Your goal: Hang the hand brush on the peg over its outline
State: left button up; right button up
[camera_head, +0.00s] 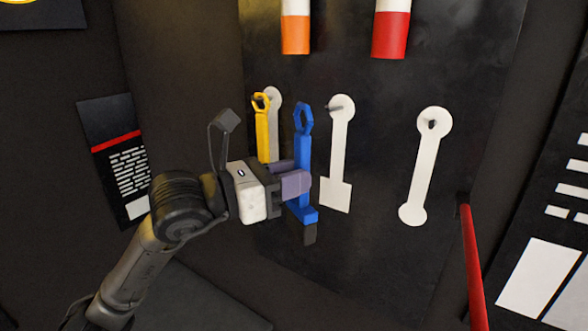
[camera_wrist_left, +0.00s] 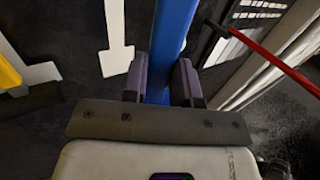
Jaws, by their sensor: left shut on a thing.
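The blue hand brush (camera_head: 303,150) has a ring at its top and a dark block at its foot. My left gripper (camera_head: 297,181) is shut on its handle and holds it about upright, in front of the dark board (camera_head: 375,250). In the left wrist view the blue handle (camera_wrist_left: 172,40) stands between my two purple-grey fingers (camera_wrist_left: 160,80). To its right is a white outline with a square foot (camera_head: 338,150) and a peg (camera_head: 335,107) at its round top. The brush ring is left of that peg and appears apart from it. My right gripper is out of view.
A yellow tool (camera_head: 262,130) hangs over the leftmost outline, close to the brush. A white outline with a rounded foot (camera_head: 427,165) and a bare peg is farther right. Orange (camera_head: 295,35) and red (camera_head: 390,35) cylinders are above. A red bar (camera_head: 472,265) stands lower right.

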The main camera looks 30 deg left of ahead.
pick_arm(q)
jog(key=w+p, duration=0.1)
jog(key=w, duration=0.2)
jog(key=w+d+f+p, duration=0.1)
jog(key=w, duration=0.2)
jog(key=w+p, duration=0.1)
jog(key=w, duration=0.3)
jog(key=shift+w+d+f, duration=0.1)
jog(key=shift+d+f, duration=0.05)
jog(key=shift+f, duration=0.1)
dwell(0.9)
dwell(0.7)
jog(key=o, duration=1.1)
jog(key=shift+c, duration=0.2)
